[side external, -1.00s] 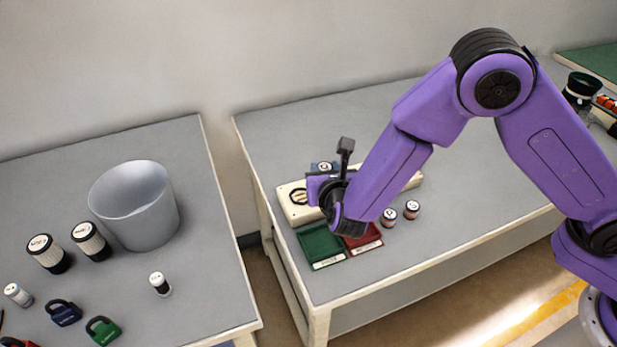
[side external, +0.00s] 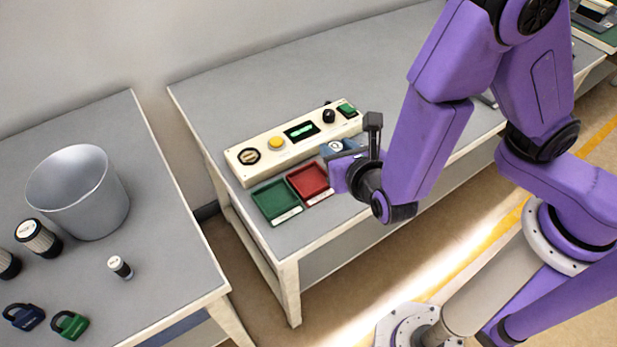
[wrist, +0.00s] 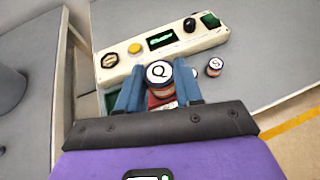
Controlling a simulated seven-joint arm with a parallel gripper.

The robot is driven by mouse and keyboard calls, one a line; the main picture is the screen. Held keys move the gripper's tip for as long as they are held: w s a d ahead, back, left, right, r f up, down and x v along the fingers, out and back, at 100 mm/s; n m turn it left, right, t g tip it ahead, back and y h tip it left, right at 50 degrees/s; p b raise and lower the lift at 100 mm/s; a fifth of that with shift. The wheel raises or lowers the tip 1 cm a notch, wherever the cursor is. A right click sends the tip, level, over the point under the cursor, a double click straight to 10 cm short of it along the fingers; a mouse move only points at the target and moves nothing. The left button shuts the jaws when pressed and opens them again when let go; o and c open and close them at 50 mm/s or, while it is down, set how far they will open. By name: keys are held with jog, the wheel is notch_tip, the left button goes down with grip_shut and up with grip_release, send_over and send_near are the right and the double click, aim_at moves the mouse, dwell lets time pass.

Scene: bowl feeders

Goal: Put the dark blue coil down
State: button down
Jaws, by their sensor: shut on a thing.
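My gripper (side external: 338,149) is shut on a coil with a white top, held upright right of the red tray in the side view. In the wrist view the coil (wrist: 158,73) has a black Q on top and sits between the two blue fingers. Its side is mostly hidden; a dark blue and a copper band show. The red tray (side external: 318,191) and the green tray (side external: 284,214) lie left of my gripper. I cannot tell whether the coil touches the table.
A cream control panel (side external: 262,144) with knobs, a yellow button and a display runs behind the trays. Another coil (wrist: 214,67), marked S, stands right of my gripper. The left table holds a grey bin (side external: 80,205), padlocks and striped cylinders. A gap separates the tables.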

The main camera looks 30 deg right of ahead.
jog(key=s+d, duration=0.5)
jog(key=d, duration=0.1)
jog(key=shift+t, duration=0.3)
jog(key=w+a+f, duration=0.1)
jog(key=w, duration=0.1)
jog(key=w+a+f, duration=0.3)
jog(key=w, duration=0.2)
jog(key=shift+w+a+f, duration=0.1)
jog(key=shift+a+f, duration=0.15)
send_over(311, 187)
jog(key=f, duration=0.5)
jog(key=shift+s+d+f, duration=0.1)
jog(key=shift+s+d, duration=0.15)
jog(key=shift+s, duration=0.05)
jog(key=shift+w+a+f, duration=0.15)
jog(key=shift+w+f, duration=0.15)
jog(key=shift+f, duration=1.65)
jog(key=shift+f, duration=0.1)
jog(key=c, duration=1)
grip_release()
jog(key=shift+c, duration=0.2)
